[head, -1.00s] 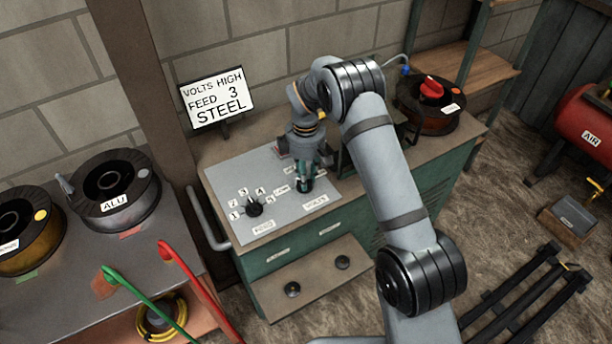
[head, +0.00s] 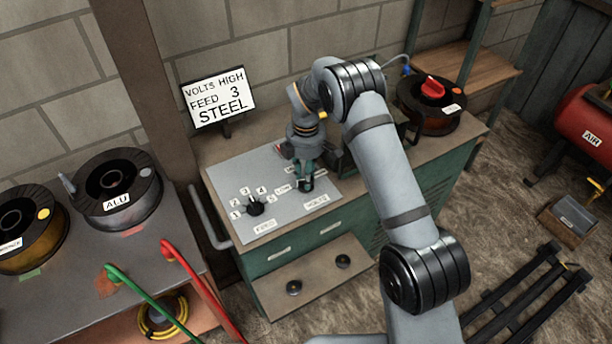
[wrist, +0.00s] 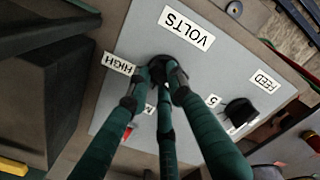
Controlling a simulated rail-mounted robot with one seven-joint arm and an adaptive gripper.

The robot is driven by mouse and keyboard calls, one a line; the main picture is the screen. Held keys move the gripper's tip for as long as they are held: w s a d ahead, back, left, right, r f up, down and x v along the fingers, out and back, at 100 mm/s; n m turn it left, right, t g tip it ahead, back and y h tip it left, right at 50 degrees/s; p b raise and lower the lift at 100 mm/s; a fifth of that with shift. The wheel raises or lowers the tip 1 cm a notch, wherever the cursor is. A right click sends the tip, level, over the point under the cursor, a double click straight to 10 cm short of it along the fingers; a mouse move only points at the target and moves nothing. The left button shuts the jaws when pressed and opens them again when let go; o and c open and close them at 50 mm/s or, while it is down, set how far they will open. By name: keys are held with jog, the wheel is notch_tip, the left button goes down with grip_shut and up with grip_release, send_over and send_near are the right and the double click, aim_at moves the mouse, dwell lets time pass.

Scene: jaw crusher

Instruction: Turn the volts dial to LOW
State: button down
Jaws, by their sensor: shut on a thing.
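My gripper (head: 306,184) points down onto the volts dial on the grey panel (head: 230,176) of the green machine. In the wrist view the teal fingers (wrist: 163,72) are shut on the dark volts dial (wrist: 158,62), which is mostly hidden between the fingertips. The dial's pointer cannot be made out. The VOLTS plate (wrist: 187,28) and the HIGH label (wrist: 120,63) show around it. In the head view the LOW label (head: 283,189) is just left of the gripper.
The feed dial (head: 255,208) with its number labels sits to the left on the same panel; it also shows in the wrist view (wrist: 240,111). A sign (head: 219,98) reads VOLTS HIGH, FEED 3, STEEL. A red-topped spool (head: 430,100) stands at the right.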

jog(key=c, duration=1.5)
grip_release()
jog(key=shift+c, duration=0.2)
jog(key=shift+r, duration=0.1)
notch_tip(320, 180, up, 12)
jog(key=shift+f, duration=0.2)
notch_tip(320, 180, down, 12)
jog(key=shift+r, duration=0.1)
